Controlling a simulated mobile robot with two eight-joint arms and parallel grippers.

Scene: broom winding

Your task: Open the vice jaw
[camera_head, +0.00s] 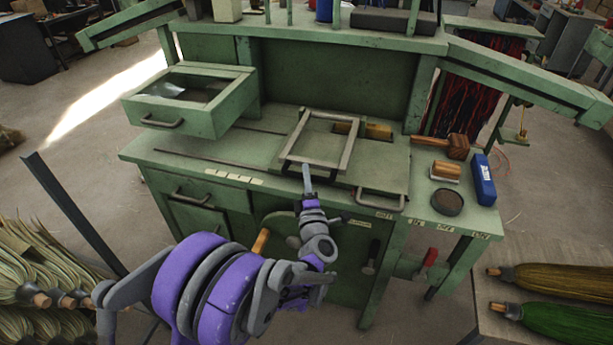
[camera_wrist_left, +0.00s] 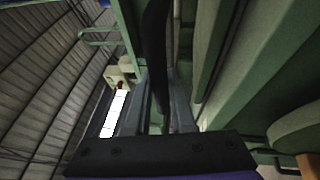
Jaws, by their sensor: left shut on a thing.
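The vice jaw looks to be the grey-green metal frame (camera_head: 348,150) standing on the green bench top, tilted with its front bar toward me. My left gripper (camera_head: 307,173) reaches up from the front to the lower front bar of this frame and is shut on it. In the left wrist view a dark bar (camera_wrist_left: 156,45) runs down between the two grey fingers of my left gripper (camera_wrist_left: 158,105). The exact grip is partly hidden by the fingers. My right gripper is in neither view.
An open drawer box (camera_head: 205,118) stands at the bench's left. A wooden mallet (camera_head: 455,146), a wooden-topped brush (camera_head: 446,171), a round dark tin (camera_head: 447,202) and a blue box (camera_head: 484,180) lie at the right. Brooms (camera_head: 560,278) lie on a table at lower right.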

